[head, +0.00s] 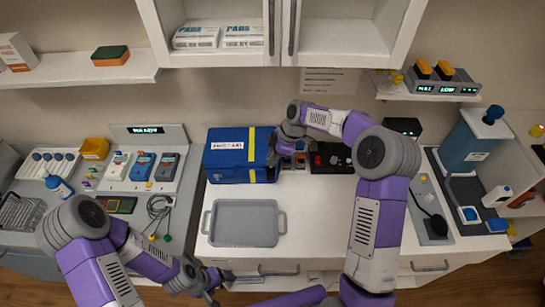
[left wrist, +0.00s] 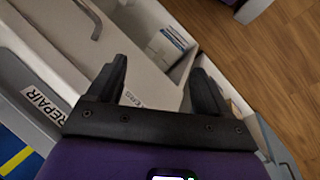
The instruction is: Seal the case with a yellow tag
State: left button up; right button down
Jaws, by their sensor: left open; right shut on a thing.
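The blue first-aid case (head: 222,160) with a white label and yellow stripes stands on the white counter in the head view. It looks closed. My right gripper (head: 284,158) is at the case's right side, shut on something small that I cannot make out. My left gripper (head: 212,287) is low, by the counter's front edge. In the left wrist view my left gripper (left wrist: 155,85) is open, with nothing between its fingers. I cannot pick out a yellow tag for certain.
A grey tray (head: 245,240) lies in front of the case. A dark device (head: 332,158) is right of my right gripper. A yellow bin (head: 95,148) and several handheld devices stand at left. White boxes (left wrist: 168,45) lie in a compartment in the left wrist view.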

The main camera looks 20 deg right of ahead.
jog(key=shift+f+b, duration=1.1)
jog(key=shift+f, duration=0.4)
jog(key=c, duration=1.1)
grip_release()
jog(key=shift+r, duration=0.1)
jog(key=shift+d+r, duration=0.2)
jog(key=shift+r, duration=0.35)
jog(key=v, duration=0.6)
jog(key=shift+s+d+r, duration=0.1)
jog(key=shift+s+d, duration=0.05)
jog(key=shift+d, duration=0.05)
